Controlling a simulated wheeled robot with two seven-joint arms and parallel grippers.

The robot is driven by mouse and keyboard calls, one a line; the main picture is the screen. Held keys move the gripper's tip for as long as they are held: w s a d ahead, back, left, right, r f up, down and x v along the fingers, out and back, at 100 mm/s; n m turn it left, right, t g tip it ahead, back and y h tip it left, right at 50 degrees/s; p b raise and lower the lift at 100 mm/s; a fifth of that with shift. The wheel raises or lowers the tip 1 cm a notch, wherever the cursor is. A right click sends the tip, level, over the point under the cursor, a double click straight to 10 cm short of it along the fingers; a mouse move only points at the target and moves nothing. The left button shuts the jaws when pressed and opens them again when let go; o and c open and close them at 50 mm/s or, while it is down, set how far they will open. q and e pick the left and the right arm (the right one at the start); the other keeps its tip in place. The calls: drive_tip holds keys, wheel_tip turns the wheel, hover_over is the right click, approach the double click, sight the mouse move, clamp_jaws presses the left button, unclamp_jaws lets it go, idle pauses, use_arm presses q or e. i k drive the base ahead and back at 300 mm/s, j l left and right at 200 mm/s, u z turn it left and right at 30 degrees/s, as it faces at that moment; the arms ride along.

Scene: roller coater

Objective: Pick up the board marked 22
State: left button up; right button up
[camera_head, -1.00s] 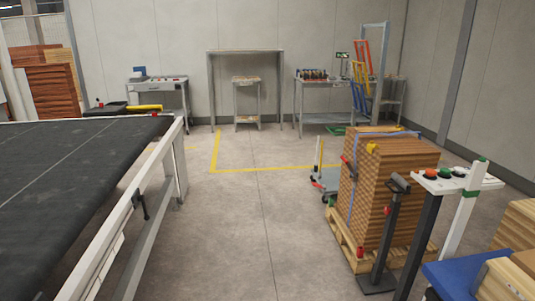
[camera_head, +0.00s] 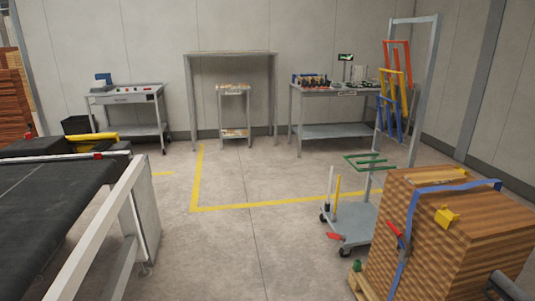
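I cannot make out a board marked 22 in this view; no number is readable anywhere. A strapped stack of brown boards (camera_head: 455,235) stands on a pallet at the right, with a blue strap (camera_head: 405,245) around it. Small boards or pieces lie on the narrow stand (camera_head: 234,90) at the back wall, too small to tell apart.
A dark conveyor belt (camera_head: 40,215) with a white frame fills the left. Workbenches (camera_head: 125,97) and (camera_head: 330,92) stand along the back wall. A wheeled cart (camera_head: 355,225) with coloured racks stands right of centre. The middle floor is clear, with yellow lines.

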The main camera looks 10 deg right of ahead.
sight(450, 175)
drive_tip(key=i+z, duration=0.1)
drive_tip(key=i, duration=0.45)
drive_tip(key=i+z, duration=0.15)
drive_tip(key=i, duration=0.4)
drive_tip(key=i+j+z, duration=0.1)
drive_tip(key=i, duration=0.45)
drive_tip(key=i+j+z, duration=0.1)
drive_tip(key=i, duration=0.45)
drive_tip(key=j, duration=0.1)
